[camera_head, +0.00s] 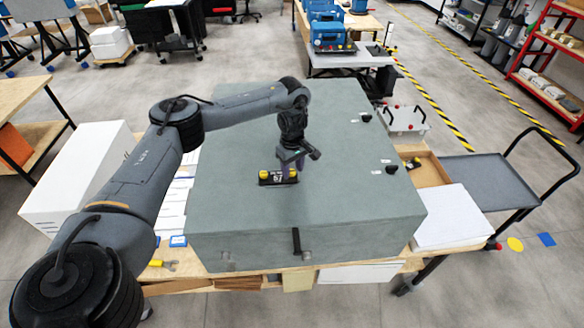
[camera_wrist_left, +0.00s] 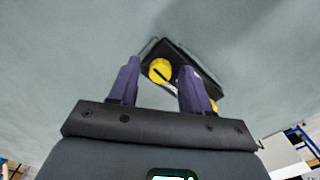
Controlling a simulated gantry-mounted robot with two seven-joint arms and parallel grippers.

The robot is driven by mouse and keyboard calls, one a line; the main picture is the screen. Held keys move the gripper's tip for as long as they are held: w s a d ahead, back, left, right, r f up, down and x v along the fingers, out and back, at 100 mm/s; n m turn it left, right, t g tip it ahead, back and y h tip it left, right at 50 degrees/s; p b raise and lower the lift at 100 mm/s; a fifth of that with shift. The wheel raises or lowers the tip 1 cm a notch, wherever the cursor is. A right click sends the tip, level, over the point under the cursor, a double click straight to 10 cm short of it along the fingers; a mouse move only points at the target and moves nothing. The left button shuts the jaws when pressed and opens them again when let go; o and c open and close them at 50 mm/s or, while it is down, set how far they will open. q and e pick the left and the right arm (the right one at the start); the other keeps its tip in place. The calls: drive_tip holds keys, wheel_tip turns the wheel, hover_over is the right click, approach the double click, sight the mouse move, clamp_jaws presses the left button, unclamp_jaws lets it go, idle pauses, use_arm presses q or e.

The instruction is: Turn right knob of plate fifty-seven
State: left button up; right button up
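Plate fifty-seven (camera_head: 278,178) is a small black plate marked "57" on the grey-green box top, with a yellow knob at each end. Its right knob (camera_head: 293,173) lies just below my left gripper (camera_head: 291,160), and its left knob (camera_head: 264,175) is clear of it. In the left wrist view the two purple fingers of my left gripper (camera_wrist_left: 160,66) are apart and empty. One round yellow knob (camera_wrist_left: 160,71) shows in the gap, beyond the fingertips. Another yellow knob is partly hidden behind the right finger. I cannot tell whether the fingers touch anything. My right gripper is not in view.
The large grey-green box (camera_head: 230,200) has a broad, mostly bare top. Small black knobs (camera_head: 391,169) with white labels sit on its right side. A black handle (camera_head: 296,241) is on its front face. A white box (camera_head: 455,217) stands to the right.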

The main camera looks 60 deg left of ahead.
sight(292, 171)
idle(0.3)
use_arm(q)
wheel_tip(292, 171, up, 11)
drive_tip(key=p, duration=0.6)
drive_tip(key=shift+f, duration=0.15)
